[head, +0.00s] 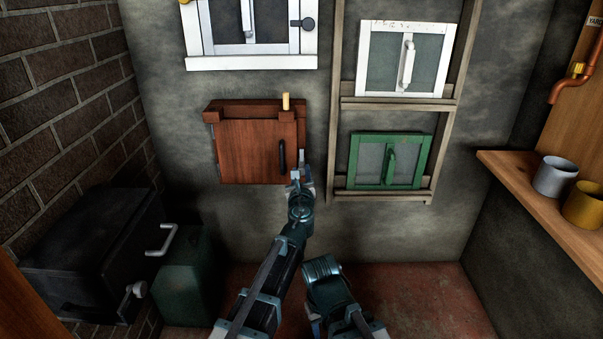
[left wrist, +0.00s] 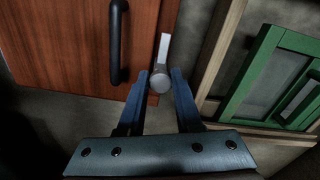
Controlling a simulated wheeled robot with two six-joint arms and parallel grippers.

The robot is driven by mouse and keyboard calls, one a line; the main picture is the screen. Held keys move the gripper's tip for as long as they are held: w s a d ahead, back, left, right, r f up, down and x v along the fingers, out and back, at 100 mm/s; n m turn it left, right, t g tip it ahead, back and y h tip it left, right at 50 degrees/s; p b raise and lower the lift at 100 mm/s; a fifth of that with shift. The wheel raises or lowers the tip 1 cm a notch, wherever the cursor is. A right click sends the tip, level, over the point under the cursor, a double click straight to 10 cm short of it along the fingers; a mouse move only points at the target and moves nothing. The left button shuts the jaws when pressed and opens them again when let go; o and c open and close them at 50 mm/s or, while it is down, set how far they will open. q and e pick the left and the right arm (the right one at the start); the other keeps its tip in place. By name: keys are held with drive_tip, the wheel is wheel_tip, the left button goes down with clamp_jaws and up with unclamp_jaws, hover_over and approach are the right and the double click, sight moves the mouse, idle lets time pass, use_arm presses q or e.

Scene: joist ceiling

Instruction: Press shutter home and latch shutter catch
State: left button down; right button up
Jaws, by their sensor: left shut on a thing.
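The brown wooden shutter (head: 245,150) hangs on the grey wall and looks closed or nearly closed; I cannot tell if a thin gap remains. Its black bar handle (head: 282,155) is near its right edge, and shows in the left wrist view (left wrist: 118,42). The shutter catch, a grey round knob with a pale flat lever (left wrist: 161,76), sits at the shutter's right edge. The lever points up in the left wrist view. My left gripper (head: 300,174) is shut on the catch knob, one finger on each side. Only part of my right arm shows; its fingers do not.
A pale wooden peg (head: 286,101) stands at the shutter's top right. A green window (head: 389,161) is to the right, with a white window (head: 405,60) above it. A black box (head: 85,250) with a handle stands at left. A shelf (head: 530,185) holds two mugs at right.

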use_arm(q)
drive_tip(key=shift+d+n, duration=0.1)
drive_tip(key=shift+n, duration=0.2)
drive_tip(key=n, duration=0.3)
drive_tip(key=shift+n, duration=0.4)
drive_tip(key=n, duration=0.4)
drive_tip(key=shift+d+n, duration=0.1)
drive_tip(key=shift+n, duration=0.2)
drive_tip(key=n, duration=0.5)
drive_tip(key=shift+w+d, duration=0.15)
drive_tip(key=shift+n, duration=1.7)
drive_tip(key=shift+a+n, duration=0.25)
drive_tip(key=shift+n, duration=0.05)
drive_tip(key=c, duration=0.8)
unclamp_jaws()
drive_tip(key=shift+r, duration=0.1)
drive_tip(key=shift+o, duration=1.1)
